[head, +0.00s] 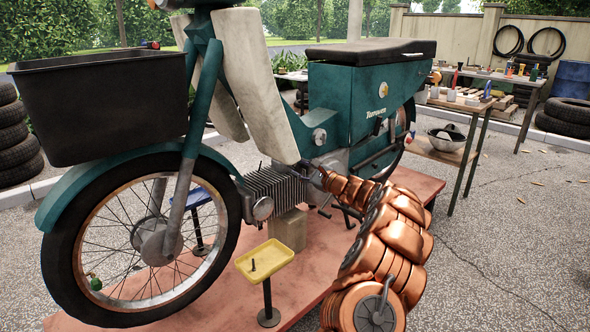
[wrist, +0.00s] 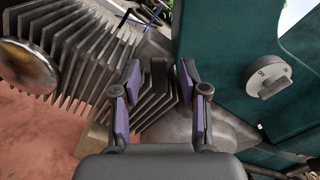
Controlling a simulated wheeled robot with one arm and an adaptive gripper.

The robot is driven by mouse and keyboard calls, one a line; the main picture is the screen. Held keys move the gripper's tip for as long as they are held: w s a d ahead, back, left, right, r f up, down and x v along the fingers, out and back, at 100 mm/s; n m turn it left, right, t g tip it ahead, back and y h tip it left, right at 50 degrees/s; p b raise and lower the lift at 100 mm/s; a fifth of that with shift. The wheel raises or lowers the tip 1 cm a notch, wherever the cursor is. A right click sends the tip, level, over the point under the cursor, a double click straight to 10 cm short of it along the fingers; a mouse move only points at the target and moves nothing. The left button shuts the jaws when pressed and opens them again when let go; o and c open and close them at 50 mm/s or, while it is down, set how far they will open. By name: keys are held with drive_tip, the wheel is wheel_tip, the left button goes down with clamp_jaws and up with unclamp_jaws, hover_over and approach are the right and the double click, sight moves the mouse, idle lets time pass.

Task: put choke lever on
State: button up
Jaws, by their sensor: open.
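My gripper (wrist: 160,84) is open, its two purple-padded fingers pointing at the engine beside the cooling fins (wrist: 85,50). A small dark upright tab (wrist: 158,70) shows between the fingertips, with a gap to each side; it may be the choke lever, but I cannot tell for sure. A round grey knob with a raised bar (wrist: 268,78) sits on the green body panel, right of the fingers. The knob also shows in the head view (head: 319,135). In the head view my copper-coloured arm reaches to the engine, and the fingertips and tab are hard to make out there.
The teal moped (head: 362,98) stands on a reddish platform (head: 408,182). A yellow tray on a post (head: 265,262) stands near the engine. The front wheel (head: 140,240) and black basket (head: 100,100) are at left. A workbench (head: 490,77) is behind at right.

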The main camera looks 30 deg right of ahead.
drive_tip(key=shift+x, duration=0.85)
drive_tip(key=shift+w+a, duration=0.15)
drive_tip(key=shift+w, duration=0.25)
clamp_jaws()
